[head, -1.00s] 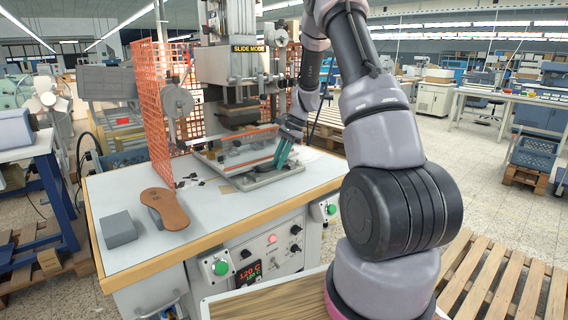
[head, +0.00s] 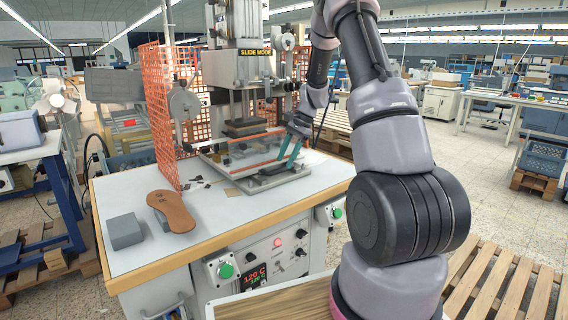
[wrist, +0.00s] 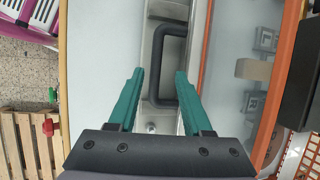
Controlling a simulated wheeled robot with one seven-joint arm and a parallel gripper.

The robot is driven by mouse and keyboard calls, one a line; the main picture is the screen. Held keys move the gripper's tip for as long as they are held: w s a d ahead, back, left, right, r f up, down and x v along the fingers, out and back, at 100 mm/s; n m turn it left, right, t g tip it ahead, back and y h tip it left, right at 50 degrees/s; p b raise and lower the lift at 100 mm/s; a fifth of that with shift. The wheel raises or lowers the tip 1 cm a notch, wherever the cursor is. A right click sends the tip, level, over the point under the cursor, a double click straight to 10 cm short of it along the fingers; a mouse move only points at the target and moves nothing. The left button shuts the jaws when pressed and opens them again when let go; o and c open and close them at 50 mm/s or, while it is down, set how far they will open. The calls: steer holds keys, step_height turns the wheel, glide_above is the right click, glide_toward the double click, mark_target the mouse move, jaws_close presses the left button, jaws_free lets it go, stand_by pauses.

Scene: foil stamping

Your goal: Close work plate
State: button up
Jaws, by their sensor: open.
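The work plate (head: 272,181) is a grey metal slide that sticks out at the front of the stamping press (head: 238,75). Its metal surface also shows in the wrist view (wrist: 150,118). It carries a black bar handle (wrist: 182,65), which shows between my fingers in the wrist view. My gripper (wrist: 160,76) has two teal fingers, open, with the lower end of the handle between their tips. I cannot tell whether either finger touches it. In the head view my gripper (head: 290,155) is low over the plate's right part and partly hides the handle.
An orange mesh guard (head: 160,110) stands left of the press. An orange-edged frame (wrist: 205,45) runs close to the right of the handle. Wooden pallets lie on the floor.

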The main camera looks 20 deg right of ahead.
steer(key=v, duration=0.8)
steer(key=shift+r, duration=0.3)
stand_by(0.6)
steer(key=s+a+r+n+t+h, duration=0.1)
steer(key=s+a+r+n, duration=0.15)
steer(key=s+r, duration=0.4)
steer(key=s+a+r+n+t+h, duration=0.1)
steer(key=s+a+r+n+t, duration=0.1)
steer(key=s+a+r, duration=0.35)
steer(key=s+r+n+t, duration=0.2)
steer(key=s+r, duration=0.1)
steer(key=s, duration=0.6)
steer(key=s+a+r+n+t+h, duration=0.1)
steer(key=s+r+n+t, duration=0.1)
steer(key=s, duration=0.8)
steer(key=shift+a+r+n, duration=0.35)
steer(key=shift+r, duration=0.15)
